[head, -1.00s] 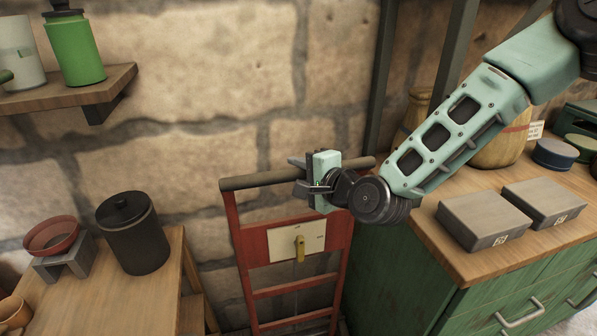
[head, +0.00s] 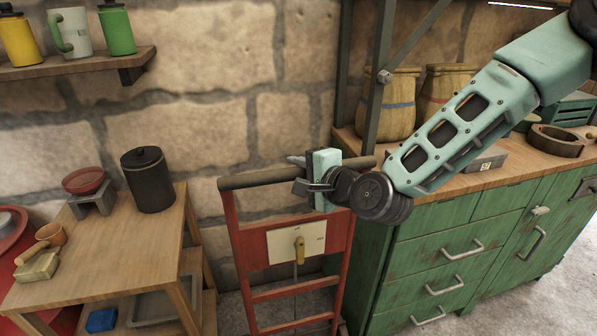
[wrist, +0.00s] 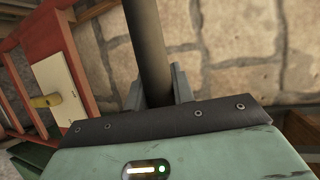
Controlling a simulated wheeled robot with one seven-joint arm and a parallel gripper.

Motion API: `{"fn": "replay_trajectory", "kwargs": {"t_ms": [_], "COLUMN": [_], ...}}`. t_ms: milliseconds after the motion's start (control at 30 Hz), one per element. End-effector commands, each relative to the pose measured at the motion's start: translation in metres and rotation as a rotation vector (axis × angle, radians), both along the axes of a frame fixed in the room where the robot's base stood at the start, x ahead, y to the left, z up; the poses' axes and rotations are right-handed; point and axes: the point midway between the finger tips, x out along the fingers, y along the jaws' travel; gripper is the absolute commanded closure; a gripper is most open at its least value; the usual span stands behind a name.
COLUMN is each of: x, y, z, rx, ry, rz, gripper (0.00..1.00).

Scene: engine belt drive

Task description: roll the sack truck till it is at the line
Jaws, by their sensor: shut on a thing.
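The sack truck (head: 294,288) is a red upright frame with rungs, a pale plate with a yellow lever, and a dark grey handle bar across its top. It stands near the stone wall, between a wooden table and a green cabinet. My gripper (head: 305,183) is shut on the handle bar (head: 252,180), near its middle. In the wrist view the bar (wrist: 148,45) runs between the jaws (wrist: 157,90), and the red frame shows at the left. The sack truck's lower end is cut off in the head view. No line on the floor shows.
The wooden table (head: 120,240) stands close on the left, bearing a black canister (head: 148,181) and a red bowl (head: 84,180). The green cabinet (head: 455,265) is close on the right. Grey floor (head: 535,312) shows at the lower right.

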Motion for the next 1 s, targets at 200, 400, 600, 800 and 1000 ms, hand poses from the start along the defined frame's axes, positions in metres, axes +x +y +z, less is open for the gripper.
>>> {"fn": "replay_trajectory", "kwargs": {"t_ms": [200,400,600,800,1000], "x": [-0.0005,-0.0005,-0.0003,-0.0001,-0.0094], "y": [0.0002,0.0002,0.0002,0.0002,-0.0081], "z": [-0.0008,-0.0007,-0.0005,0.0,0.0043], "rx": [-0.001,-0.001,-0.001,-0.001,-0.002], "ry": [0.002,0.002,0.002,-0.001,0.0], "rz": [0.002,0.002,0.002,0.001,0.001], "gripper": [1.0,1.0,0.54,0.54,0.54]}}
